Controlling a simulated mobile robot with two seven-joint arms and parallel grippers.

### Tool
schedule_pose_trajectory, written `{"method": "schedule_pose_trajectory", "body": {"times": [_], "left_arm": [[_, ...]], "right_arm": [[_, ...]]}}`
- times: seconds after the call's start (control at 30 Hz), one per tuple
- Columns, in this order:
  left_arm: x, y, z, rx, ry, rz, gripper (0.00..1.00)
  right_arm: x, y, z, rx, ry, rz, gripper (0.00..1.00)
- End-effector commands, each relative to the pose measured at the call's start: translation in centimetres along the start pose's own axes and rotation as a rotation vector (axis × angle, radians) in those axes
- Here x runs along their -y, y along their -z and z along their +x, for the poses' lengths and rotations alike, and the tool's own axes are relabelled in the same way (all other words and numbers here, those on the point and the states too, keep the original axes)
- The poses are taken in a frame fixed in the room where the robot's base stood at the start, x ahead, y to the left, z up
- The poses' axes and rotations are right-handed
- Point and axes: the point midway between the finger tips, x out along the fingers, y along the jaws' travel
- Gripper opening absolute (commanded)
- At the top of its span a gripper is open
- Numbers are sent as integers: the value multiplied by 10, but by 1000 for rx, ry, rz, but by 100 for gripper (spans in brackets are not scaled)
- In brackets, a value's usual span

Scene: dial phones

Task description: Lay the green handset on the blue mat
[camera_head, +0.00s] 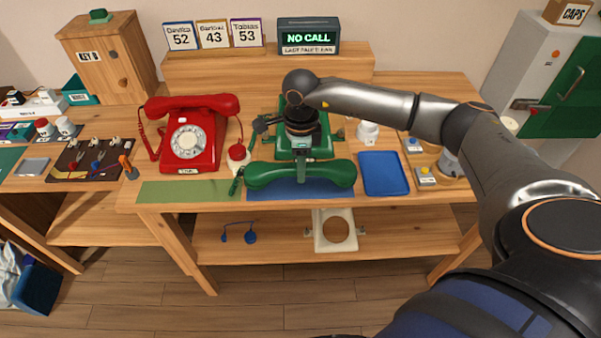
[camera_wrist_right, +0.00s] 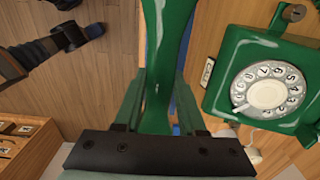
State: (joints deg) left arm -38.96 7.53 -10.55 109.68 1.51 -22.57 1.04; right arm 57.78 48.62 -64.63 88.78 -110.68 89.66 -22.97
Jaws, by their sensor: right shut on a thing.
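The green handset (camera_head: 262,176) is level in the head view, lengthwise left to right, in front of the green phone (camera_head: 287,151). My right gripper (camera_head: 301,173) is shut on its middle. In the right wrist view the handset (camera_wrist_right: 165,60) runs between my fingers (camera_wrist_right: 157,105). The blue mat (camera_head: 318,194) shows below and behind the handset at the table's front edge; the handset hides part of it. The handset looks above the mat; I cannot tell the gap. The phone's dial (camera_wrist_right: 267,89) shows at the right in the wrist view. My left gripper is not in view.
A red phone (camera_head: 188,137) with its handset on it stands left, behind a green mat (camera_head: 185,191). A blue tray (camera_head: 384,173) lies right of the blue mat. A white cup (camera_head: 368,132) stands behind the tray. A "NO CALL" display (camera_head: 308,38) stands at the back.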

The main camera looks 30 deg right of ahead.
Motion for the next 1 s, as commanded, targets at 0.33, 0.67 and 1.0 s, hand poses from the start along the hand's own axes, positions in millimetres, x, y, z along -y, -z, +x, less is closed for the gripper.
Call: {"method": "schedule_pose_trajectory", "body": {"times": [0.33, 0.67, 1.0], "left_arm": [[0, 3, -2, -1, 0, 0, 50], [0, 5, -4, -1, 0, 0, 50], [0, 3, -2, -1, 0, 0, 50]], "right_arm": [[10, 0, 25, -2, -3, 0, 0], [11, -1, 42, 1, 2, 0, 0], [10, 0, 45, -1, 0, 0, 59]]}}
